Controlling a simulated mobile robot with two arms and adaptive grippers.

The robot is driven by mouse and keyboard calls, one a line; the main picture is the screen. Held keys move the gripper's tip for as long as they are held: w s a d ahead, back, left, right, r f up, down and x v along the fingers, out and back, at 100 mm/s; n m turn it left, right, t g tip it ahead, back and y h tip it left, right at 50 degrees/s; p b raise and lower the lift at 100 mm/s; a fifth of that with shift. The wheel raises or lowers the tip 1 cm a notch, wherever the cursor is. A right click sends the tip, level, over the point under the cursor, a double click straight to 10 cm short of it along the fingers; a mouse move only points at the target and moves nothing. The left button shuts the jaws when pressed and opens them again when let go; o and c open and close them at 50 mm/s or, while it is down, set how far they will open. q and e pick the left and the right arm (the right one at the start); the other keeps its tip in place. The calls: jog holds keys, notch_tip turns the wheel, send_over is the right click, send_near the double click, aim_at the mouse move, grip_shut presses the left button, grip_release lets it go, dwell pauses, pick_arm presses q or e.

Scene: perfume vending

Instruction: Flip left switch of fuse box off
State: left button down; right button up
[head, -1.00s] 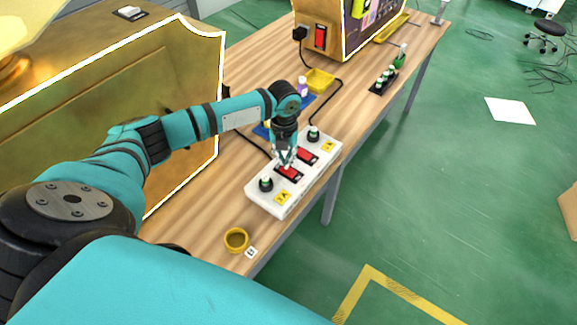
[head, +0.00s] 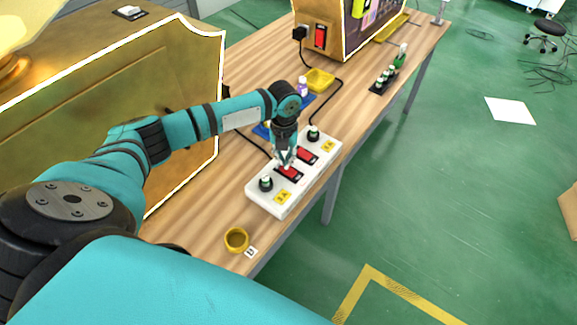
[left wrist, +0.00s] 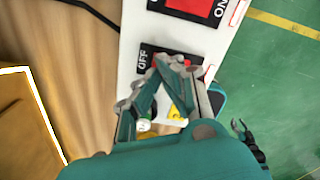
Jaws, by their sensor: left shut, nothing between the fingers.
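The white fuse box (head: 253,187) lies on the wooden table in the head view, with two red switches and two dark knobs. The left switch (head: 289,173) is the nearer red one, and the right switch (head: 307,156) is beyond it. My left gripper (head: 285,163) is shut and empty, its tips pointing down at the left switch and hiding part of it. In the left wrist view the gripper (left wrist: 172,62) covers much of that switch, and "OFF" shows beside it. Contact and the switch's position cannot be told.
A yellow tray (head: 319,80), a purple bottle (head: 302,87) and a black rack of small bottles (head: 384,80) are farther back. A gold panel (head: 120,110) stands left of the box. Dark cables run along the table.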

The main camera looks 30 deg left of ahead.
pick_arm(q)
jog(key=shift+f, duration=0.4)
jog(key=shift+s+f+b, duration=0.1)
jog(key=shift+f+b, duration=0.5)
jog(key=shift+f, duration=0.25)
dwell(0.3)
jog(key=shift+r, duration=0.1)
notch_tip(320, 180, up, 7)
jog(key=p, duration=0.7)
dwell(0.4)
